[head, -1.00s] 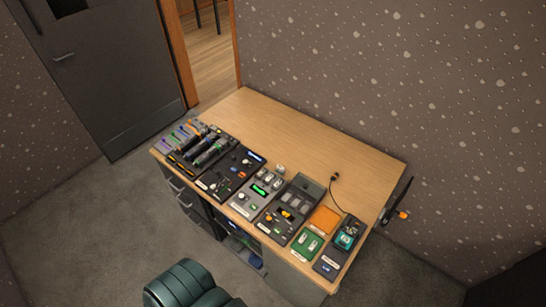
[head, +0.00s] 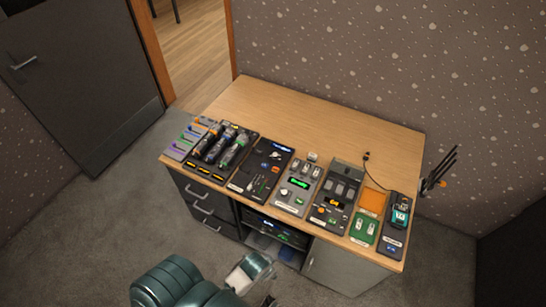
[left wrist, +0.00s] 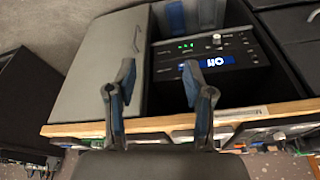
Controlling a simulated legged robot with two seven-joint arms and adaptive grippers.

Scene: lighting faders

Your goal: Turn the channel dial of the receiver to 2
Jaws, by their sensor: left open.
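A dark unit with green lit digits, likely the receiver (left wrist: 200,56), sits in the open bay of the desk in the left wrist view. It has a pale round knob (left wrist: 217,39), likely the channel dial, and a bright blue display. The digits are too small to read. In the head view the bay's unit (head: 274,230) shows below the desk's front edge. My left gripper (left wrist: 158,72) is open and empty, its fingers apart in front of the bay and cabinet door, the knob beyond the right finger. My right gripper is not in view.
The wooden desk (head: 330,120) carries a row of control panels (head: 267,166) along its front. Its front edge (left wrist: 180,122) crosses the lower left wrist view. A grey cabinet door (left wrist: 100,65) is beside the bay. Drawers (head: 205,205) are left of it. The floor in front is clear.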

